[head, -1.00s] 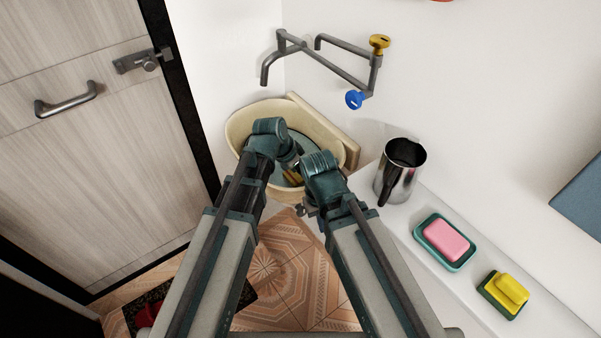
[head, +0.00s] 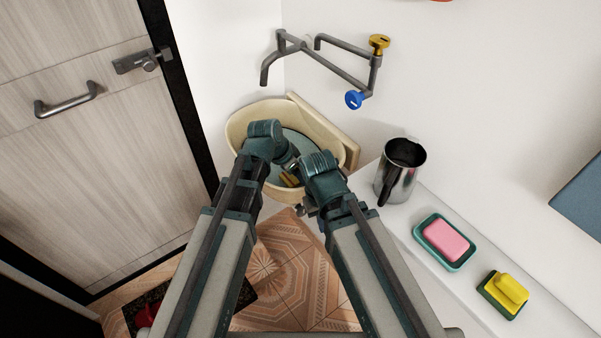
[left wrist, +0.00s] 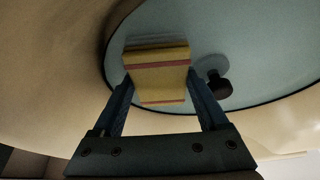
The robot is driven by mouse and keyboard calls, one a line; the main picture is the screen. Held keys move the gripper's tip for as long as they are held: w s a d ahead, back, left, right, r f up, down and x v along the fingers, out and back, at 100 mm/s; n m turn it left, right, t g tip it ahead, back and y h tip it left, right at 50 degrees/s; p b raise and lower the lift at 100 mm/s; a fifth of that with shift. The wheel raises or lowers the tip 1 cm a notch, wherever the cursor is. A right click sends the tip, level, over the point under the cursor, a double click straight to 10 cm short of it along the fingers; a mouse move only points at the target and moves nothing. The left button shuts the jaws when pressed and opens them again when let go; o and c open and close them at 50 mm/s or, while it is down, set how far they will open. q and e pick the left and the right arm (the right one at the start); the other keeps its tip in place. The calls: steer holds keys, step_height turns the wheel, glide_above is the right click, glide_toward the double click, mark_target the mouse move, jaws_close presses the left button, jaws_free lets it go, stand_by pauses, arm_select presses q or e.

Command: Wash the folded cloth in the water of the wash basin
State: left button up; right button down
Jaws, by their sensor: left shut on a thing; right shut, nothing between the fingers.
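The wash basin (head: 238,125) is a cream tub in the corner, with grey-blue water (head: 316,147) inside. The folded cloth (head: 289,180) is yellow with red stripes and shows partly below my left wrist. In the left wrist view my left gripper (left wrist: 158,90) is shut on the cloth (left wrist: 157,56), which is over or in the water (left wrist: 245,35); I cannot tell how deep. My right gripper (head: 304,209) is shut and empty by the basin's near right rim, partly hidden by its own wrist.
A grey wall tap (head: 325,62) with yellow and blue knobs hangs above the basin. On the white ledge to the right stand a metal jug (head: 396,172), a pink soap (head: 445,239) in a green dish and a yellow sponge (head: 510,289). A dark plug (left wrist: 218,86) shows in the basin.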

arm_select(q)
steer(key=shift+s+a, duration=0.5)
steer(key=shift+a, duration=0.2)
steer(key=shift+w+d, duration=0.75)
steer(key=shift+d, duration=0.25)
steer(key=shift+w+d, duration=0.7)
steer(key=shift+d, duration=0.3)
steer(key=shift+r, duration=0.15)
steer(key=shift+p+v, duration=0.9)
steer(key=shift+p, duration=0.15)
steer(key=shift+d+p+v, duration=0.1)
steer(key=shift+p+v, duration=1.15)
steer(key=shift+v, duration=0.05)
steer(key=shift+d+p+v, duration=0.15)
steer(key=shift+p+v, duration=1.05)
steer(key=shift+v, duration=0.1)
steer(key=shift+w+r, duration=0.15)
steer(key=shift+w, duration=0.05)
